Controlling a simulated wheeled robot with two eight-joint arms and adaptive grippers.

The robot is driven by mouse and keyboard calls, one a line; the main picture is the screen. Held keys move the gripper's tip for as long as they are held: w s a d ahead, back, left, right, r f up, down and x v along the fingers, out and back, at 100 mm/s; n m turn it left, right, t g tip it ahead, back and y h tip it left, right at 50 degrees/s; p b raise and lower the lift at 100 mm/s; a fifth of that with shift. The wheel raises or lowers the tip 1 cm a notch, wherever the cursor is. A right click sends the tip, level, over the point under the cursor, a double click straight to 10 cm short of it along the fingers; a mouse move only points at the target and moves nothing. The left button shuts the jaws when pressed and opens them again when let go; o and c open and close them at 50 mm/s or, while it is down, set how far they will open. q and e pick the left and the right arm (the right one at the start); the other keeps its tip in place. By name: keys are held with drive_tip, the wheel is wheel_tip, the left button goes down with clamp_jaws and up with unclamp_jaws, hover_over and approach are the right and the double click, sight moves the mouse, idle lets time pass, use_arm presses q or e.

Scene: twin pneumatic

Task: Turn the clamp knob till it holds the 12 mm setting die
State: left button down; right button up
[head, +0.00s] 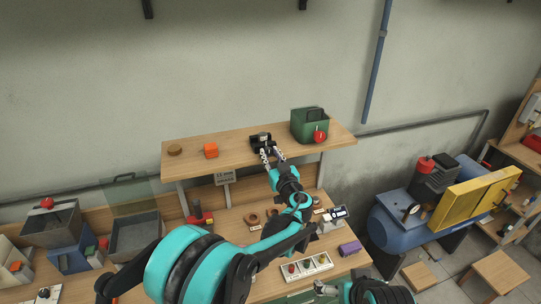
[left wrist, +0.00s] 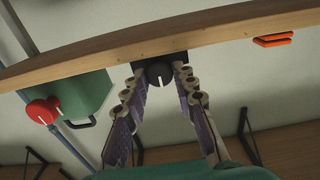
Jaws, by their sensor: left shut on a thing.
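A small black clamp (head: 261,140) stands at the front edge of the raised wooden shelf, with a lighter part on top; I cannot make out the 12 mm setting die. Its round black clamp knob (left wrist: 158,73), with a white mark line, faces my left wrist camera. My left gripper (head: 271,154) reaches up to the shelf's front edge. In the left wrist view its fingertips (left wrist: 159,72) are closed on the two sides of the knob. My right gripper (head: 324,288) is low at the bottom of the head view, mostly cut off; its fingers are unclear.
A green box (head: 310,124) with a red knob stands right of the clamp on the shelf (head: 235,141). An orange block (head: 210,151) and a brown disc (head: 175,149) are to its left. A label plate (head: 224,178) hangs below. The bench holds a white tray (head: 306,267) and a purple block (head: 350,248).

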use_arm(q)
drive_tip(key=m+b, duration=0.1)
drive_tip(key=m, duration=0.1)
drive_tip(key=shift+f+m+b, duration=0.15)
drive_tip(key=shift+m+b, duration=0.15)
drive_tip(key=shift+m, duration=0.8)
drive_tip(key=c, duration=1.2)
unclamp_jaws()
drive_tip(key=shift+d, duration=0.1)
drive_tip(key=shift+v, duration=6)
